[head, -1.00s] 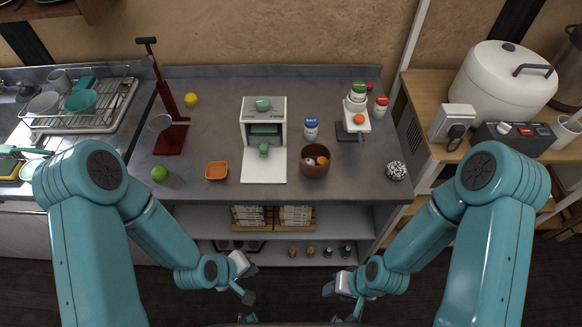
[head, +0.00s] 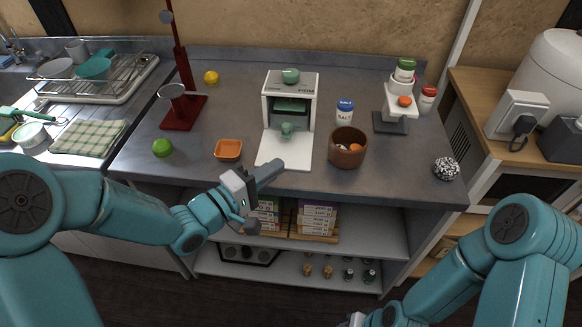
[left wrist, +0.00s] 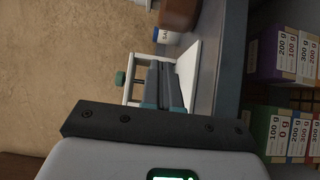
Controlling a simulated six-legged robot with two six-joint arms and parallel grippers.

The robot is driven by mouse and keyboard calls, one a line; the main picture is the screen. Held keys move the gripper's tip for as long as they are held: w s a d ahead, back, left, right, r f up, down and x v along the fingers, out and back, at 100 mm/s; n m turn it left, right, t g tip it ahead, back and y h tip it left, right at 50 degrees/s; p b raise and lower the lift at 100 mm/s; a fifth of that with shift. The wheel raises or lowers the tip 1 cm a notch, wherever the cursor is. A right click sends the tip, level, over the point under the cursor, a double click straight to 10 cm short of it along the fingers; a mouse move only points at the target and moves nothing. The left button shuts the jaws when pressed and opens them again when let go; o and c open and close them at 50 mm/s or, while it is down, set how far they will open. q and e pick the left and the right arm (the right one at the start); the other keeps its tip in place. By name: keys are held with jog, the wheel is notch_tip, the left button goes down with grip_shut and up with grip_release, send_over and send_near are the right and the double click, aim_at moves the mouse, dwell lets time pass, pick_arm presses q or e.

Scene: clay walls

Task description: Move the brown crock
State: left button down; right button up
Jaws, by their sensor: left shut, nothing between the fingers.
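The brown crock (head: 346,158) stands upright on the grey counter near its front edge, right of the white machine. Small round things, pale and orange, lie inside it. In the left wrist view a brown piece at the top edge (left wrist: 180,14) looks like the crock, cut off by the frame. My left gripper (head: 279,167) is shut and empty, in front of the white machine's base plate and left of the crock, apart from the crock. Its fingers (left wrist: 167,88) lie together in the left wrist view. Only a sliver of my right gripper shows at the bottom edge; its fingers are hidden.
The white machine (head: 271,105) and salt jar (head: 345,111) flank the crock's back left. A white stand (head: 398,102) is behind right, a speckled ball (head: 446,168) right. An orange dish (head: 228,149), green fruit (head: 162,147) and red stand (head: 183,113) are left. Shelves below hold boxes.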

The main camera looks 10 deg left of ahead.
aim_at(331, 143)
pick_arm(q)
jog(key=x, duration=0.9)
jog(key=d, duration=0.2)
jog(key=shift+d, duration=0.8)
jog(key=d+b, duration=0.1)
jog(key=d, duration=0.3)
jog(key=d+b, duration=0.2)
jog(key=d, duration=0.2)
jog(key=w+d+b, duration=0.1)
jog(key=d+b, duration=0.1)
jog(key=d, duration=0.2)
jog(key=shift+d+f, duration=0.1)
jog(key=shift+d, duration=0.3)
jog(key=shift+b, duration=0.3)
